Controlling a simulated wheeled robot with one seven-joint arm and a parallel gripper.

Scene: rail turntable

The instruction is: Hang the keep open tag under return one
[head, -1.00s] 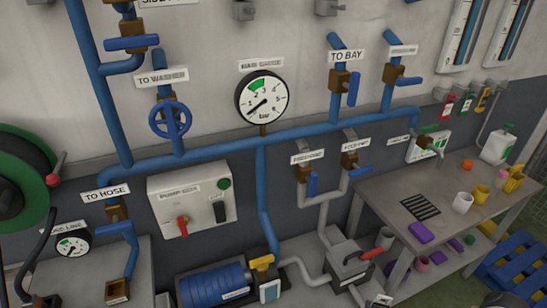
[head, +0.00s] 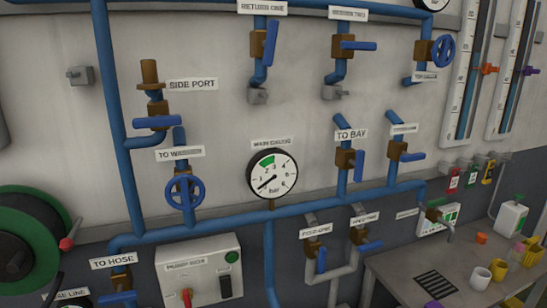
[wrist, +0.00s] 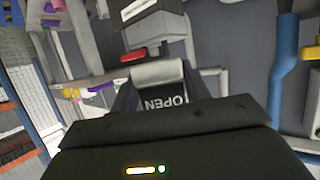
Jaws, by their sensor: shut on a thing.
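My gripper (wrist: 159,92) shows only in the wrist view and is shut on a tag (wrist: 163,72). The tag has a pale top and a dark face with the word OPEN; the rest of its text is hidden behind my gripper. In the head view the RETURN ONE label (head: 262,8) is at the top, left of centre. Below it is a pipe valve with a blue lever (head: 270,43) hanging down. A small grey fitting (head: 257,96) is on the wall under that valve. My gripper is not in the head view.
RETURN TWO (head: 348,14) stands right of it, its blue lever (head: 358,45) sideways, with another grey fitting (head: 333,92) below. The main gauge (head: 272,174) and blue pipes stick out lower down. Red, green and yellow tags (head: 471,175) hang above the workbench (head: 400,269) at right.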

